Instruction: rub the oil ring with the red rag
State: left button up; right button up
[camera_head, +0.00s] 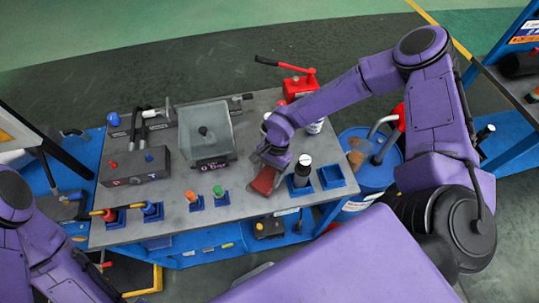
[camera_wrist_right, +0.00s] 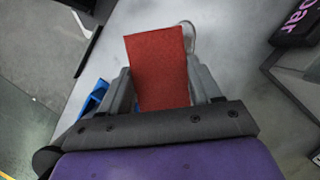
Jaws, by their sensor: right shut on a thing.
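The red rag (camera_head: 264,180) is in my right gripper (camera_head: 270,166), low over the front right part of the grey bench top. In the right wrist view the rag (camera_wrist_right: 157,62) sits between the two fingers (camera_wrist_right: 162,84), which are shut on it. A thin pale arc (camera_wrist_right: 192,36) shows on the grey surface beside the rag's far right corner. It looks like part of the oil ring, and the rag hides the rest. I cannot tell whether the rag touches the surface. My left arm is at the lower left, with its gripper out of view.
A black-and-white cylinder (camera_head: 302,169) and a blue square tray (camera_head: 331,176) stand just right of the rag. Orange (camera_head: 192,199) and green (camera_head: 219,194) topped pieces stand to the left. A clear-walled box (camera_head: 206,132) and a red hand pump (camera_head: 298,86) are behind.

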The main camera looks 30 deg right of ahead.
notch_tip(320, 180, up, 3)
jog(key=shift+f+p, duration=0.15)
jog(key=shift+p, duration=0.7)
jog(key=shift+d+r+p, duration=0.1)
jog(key=shift+r+p, duration=0.45)
jog(key=shift+r, duration=1.35)
jog(key=shift+f, duration=0.1)
